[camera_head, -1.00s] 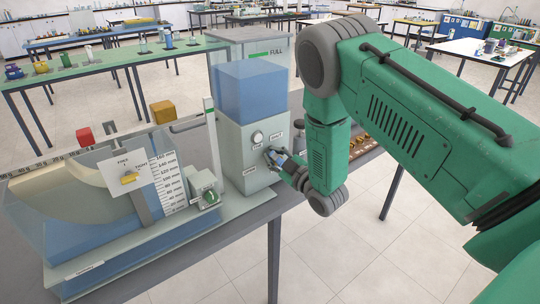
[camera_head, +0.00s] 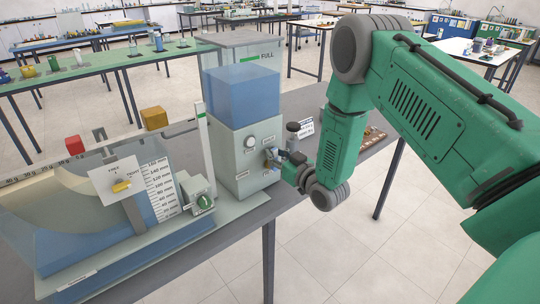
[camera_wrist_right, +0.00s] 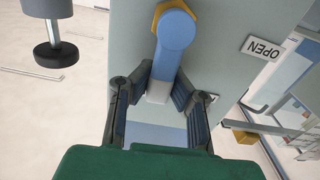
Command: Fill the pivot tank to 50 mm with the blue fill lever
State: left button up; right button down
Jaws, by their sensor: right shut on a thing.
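The blue fill lever (camera_wrist_right: 162,75) shows in the right wrist view, hanging from a yellow hex pivot on a grey panel, beside an OPEN label (camera_wrist_right: 262,48). My right gripper (camera_wrist_right: 160,100) is shut on it, a finger on each side. In the head view the right gripper (camera_head: 276,157) is at the front of the grey fill unit (camera_head: 240,165), which bears a clear tank of blue water (camera_head: 240,100). The pivot tank (camera_head: 70,250) stands at left with blue water low inside, a curved cream body and a mm scale (camera_head: 160,190). The water level is not legible. My left gripper is out of view.
A FREE/TIGHT plate (camera_head: 118,183) with yellow knob faces me. A dark-capped cylinder (camera_head: 293,133) stands just behind my right gripper. Red (camera_head: 73,145) and yellow (camera_head: 154,117) blocks are behind the tank.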

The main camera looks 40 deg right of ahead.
jog(key=shift+s+d+f+m, duration=0.15)
jog(key=shift+s+d+m, duration=0.05)
jog(key=shift+m, duration=0.2)
jog(key=c, duration=1.8)
grip_release()
jog(key=shift+c, duration=0.2)
jog(key=o, duration=0.4)
jog(key=shift+s, duration=0.1)
jog(key=shift+d+r, duration=0.1)
jog(key=shift+r, duration=0.1)
jog(key=shift+f, duration=0.1)
jog(key=shift+s, duration=0.35)
jog(key=s+d, duration=0.1)
jog(key=s, duration=1)
jog(key=shift+s, duration=0.15)
